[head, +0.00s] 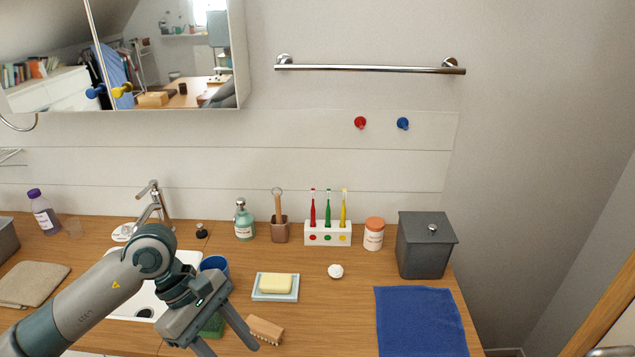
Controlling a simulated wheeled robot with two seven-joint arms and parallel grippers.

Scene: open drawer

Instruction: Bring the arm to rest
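My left arm comes in from the lower left, over the sink and the front of the wooden counter. My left gripper (230,349) points down toward the front edge, its two fingers spread apart with nothing seen between them. One fingertip is close to a wooden brush (266,329) in the picture; whether they touch cannot be told. The other fingertip is near the bottom edge of the picture. A green block (212,327) shows partly behind the fingers. My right gripper is not in view.
A blue cup (214,264) stands just behind the gripper. A soap dish (262,294), a white round item (335,271), a blue cloth (420,320) and a grey lidded box (425,254) lie to the right. The white sink (130,303) is partly hidden by my arm.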

